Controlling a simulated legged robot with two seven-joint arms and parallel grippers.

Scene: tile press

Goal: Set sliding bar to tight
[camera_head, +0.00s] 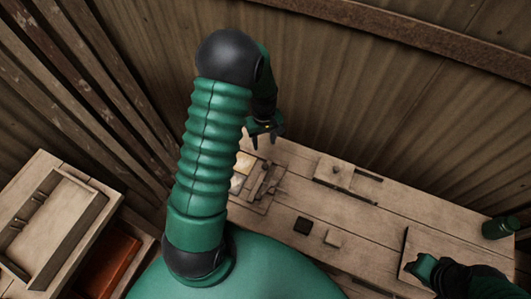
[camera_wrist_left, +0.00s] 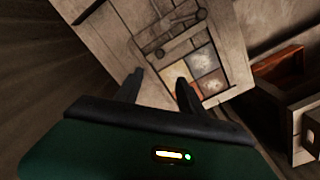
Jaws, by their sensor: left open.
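A wooden tile press frame (camera_head: 250,207) lies on the bench, just below my left gripper in the head view. A bar-like wooden piece (camera_head: 265,181), which looks like the sliding bar, lies along its right side. The bar also shows in the left wrist view (camera_wrist_left: 168,42), beside several square tiles (camera_wrist_left: 203,60). My left gripper (camera_head: 264,134) is open and empty, above the far end of the press and apart from the bar. Its two fingers show in the left wrist view (camera_wrist_left: 158,90). My right gripper (camera_head: 420,267) is at the right by a flat board; its jaws are unclear.
The wooden bench (camera_head: 375,225) carries a wooden block (camera_head: 333,172), a dark square piece (camera_head: 302,226), a small light block (camera_head: 333,238) and a green cylinder (camera_head: 497,228). A wooden tray (camera_head: 75,232) stands at left. Corrugated walls close off the back.

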